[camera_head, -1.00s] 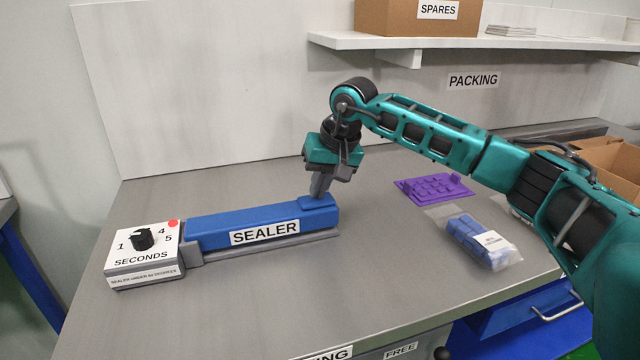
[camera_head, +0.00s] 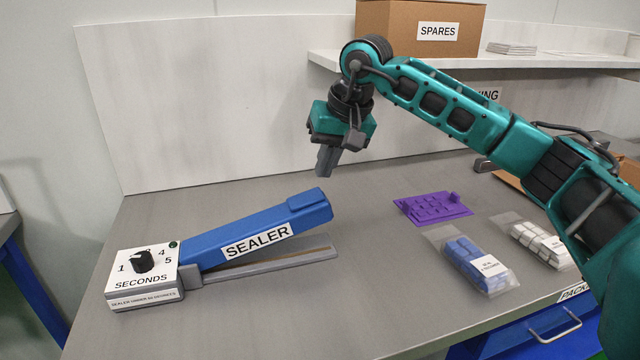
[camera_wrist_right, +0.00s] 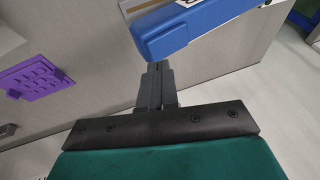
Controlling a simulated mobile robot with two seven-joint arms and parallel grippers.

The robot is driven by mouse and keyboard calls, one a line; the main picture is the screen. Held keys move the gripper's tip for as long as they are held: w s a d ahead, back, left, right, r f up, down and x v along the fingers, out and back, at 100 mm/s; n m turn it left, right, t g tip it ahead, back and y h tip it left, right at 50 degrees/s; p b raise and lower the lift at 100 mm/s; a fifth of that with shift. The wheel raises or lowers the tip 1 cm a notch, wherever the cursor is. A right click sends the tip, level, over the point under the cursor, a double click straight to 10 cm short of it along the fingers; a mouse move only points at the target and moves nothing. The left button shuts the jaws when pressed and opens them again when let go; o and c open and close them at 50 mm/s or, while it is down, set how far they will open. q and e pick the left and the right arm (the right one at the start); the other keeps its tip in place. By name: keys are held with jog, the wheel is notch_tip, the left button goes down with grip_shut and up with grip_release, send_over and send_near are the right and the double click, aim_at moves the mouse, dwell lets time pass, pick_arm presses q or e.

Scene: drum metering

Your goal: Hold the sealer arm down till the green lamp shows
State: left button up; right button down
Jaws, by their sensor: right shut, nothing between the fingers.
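The sealer's blue arm (camera_head: 290,211) is tilted up at its right end, above its grey base (camera_head: 270,262). The lamp (camera_head: 174,245) on the white dial box (camera_head: 142,268) at the left shows dark green. The black knob (camera_head: 143,261) sits among the seconds numbers. My right gripper (camera_head: 325,172) is shut and empty, a little above the raised end of the arm and apart from it. In the right wrist view the blue arm end (camera_wrist_right: 180,32) shows just beyond the shut fingers (camera_wrist_right: 157,75). My left gripper is not in view.
A purple tray (camera_head: 433,208) lies on the grey table, with a bag of blue pieces (camera_head: 472,262) and a bag of white pieces (camera_head: 535,240) to its right. A SPARES box (camera_head: 400,30) stands on the shelf (camera_head: 330,60). The table front is clear.

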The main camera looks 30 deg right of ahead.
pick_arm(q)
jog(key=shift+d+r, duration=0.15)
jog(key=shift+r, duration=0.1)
pick_arm(e)
jog(key=v, duration=0.3)
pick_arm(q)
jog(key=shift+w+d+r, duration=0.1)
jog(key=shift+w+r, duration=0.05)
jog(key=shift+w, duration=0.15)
